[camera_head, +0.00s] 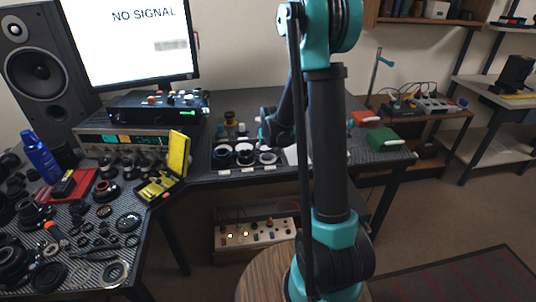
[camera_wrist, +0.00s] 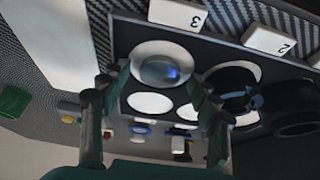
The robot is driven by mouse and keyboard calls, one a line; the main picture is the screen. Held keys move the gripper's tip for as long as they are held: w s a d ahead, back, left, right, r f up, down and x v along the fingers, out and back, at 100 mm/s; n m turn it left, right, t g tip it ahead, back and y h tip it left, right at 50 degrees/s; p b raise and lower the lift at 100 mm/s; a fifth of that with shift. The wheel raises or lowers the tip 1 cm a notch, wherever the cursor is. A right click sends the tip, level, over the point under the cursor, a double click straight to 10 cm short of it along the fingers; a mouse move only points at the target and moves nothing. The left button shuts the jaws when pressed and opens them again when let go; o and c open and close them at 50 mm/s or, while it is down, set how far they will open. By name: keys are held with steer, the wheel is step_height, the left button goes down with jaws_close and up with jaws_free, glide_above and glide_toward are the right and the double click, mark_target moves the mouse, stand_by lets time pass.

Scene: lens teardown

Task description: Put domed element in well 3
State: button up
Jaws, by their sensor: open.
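The domed element (camera_wrist: 162,71), a clear glass dome with a bluish glint, sits in the round white well beside the label "3" (camera_wrist: 178,13) in the wrist view. It looks seated inside the well's rim, though its exact depth is hard to tell. My gripper (camera_wrist: 157,82) is open, with one finger on each side of that well and a gap to the glass. The dark well tray (camera_head: 215,163) stands on the desk in the head view, where my gripper is largely hidden behind my arm.
A black ring (camera_wrist: 232,82) occupies the well by the label "2" (camera_wrist: 269,40). Two white wells (camera_wrist: 150,104) below look empty. A yellow case (camera_head: 178,153) stands left of the tray, and a green box (camera_head: 384,139) lies right. Loose lens parts (camera_head: 103,211) crowd the left bench.

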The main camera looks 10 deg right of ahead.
steer(key=shift+r, duration=0.1)
steer(key=v, duration=1.1)
steer(key=s+d+f, duration=0.2)
steer(key=s, duration=1)
steer(key=s+d+f, duration=0.2)
steer(key=s+f, duration=0.1)
steer(key=s, duration=1)
steer(key=shift+s+f, duration=0.2)
steer(key=shift+f, duration=0.05)
